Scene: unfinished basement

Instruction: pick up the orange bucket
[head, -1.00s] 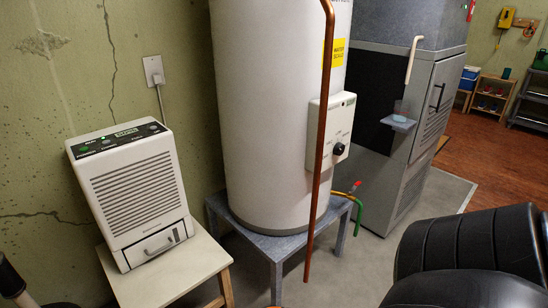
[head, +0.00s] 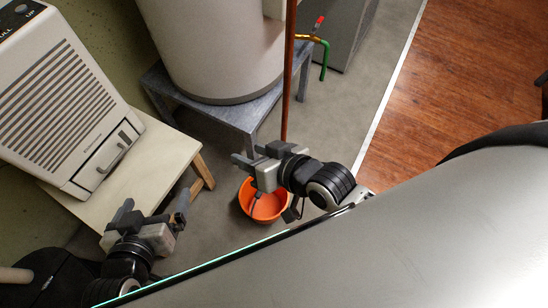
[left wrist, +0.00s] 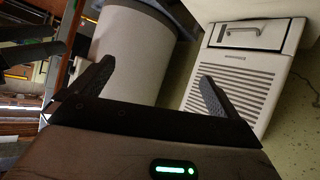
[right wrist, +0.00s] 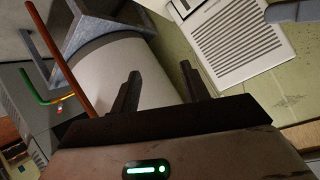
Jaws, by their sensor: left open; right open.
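The orange bucket (head: 269,208) stands on the grey floor in the head view, in front of the blue-grey stand. My right gripper (head: 252,160) is above it in the picture and hides part of its far side. That gripper is open with nothing between its fingers, as the right wrist view (right wrist: 160,88) also shows. I cannot tell its exact height above the bucket. My left gripper (head: 151,212) is open and empty, left of the bucket and near the wooden stool. Its spread fingers show in the left wrist view (left wrist: 152,88). Neither wrist view shows the bucket.
The water heater (head: 220,60) stands on the blue-grey stand (head: 215,112) with a copper pipe (head: 289,80) beside it. A dehumidifier (head: 60,100) sits on the wooden stool (head: 150,158) at left. Bare floor (head: 345,100) lies to the right of the stand.

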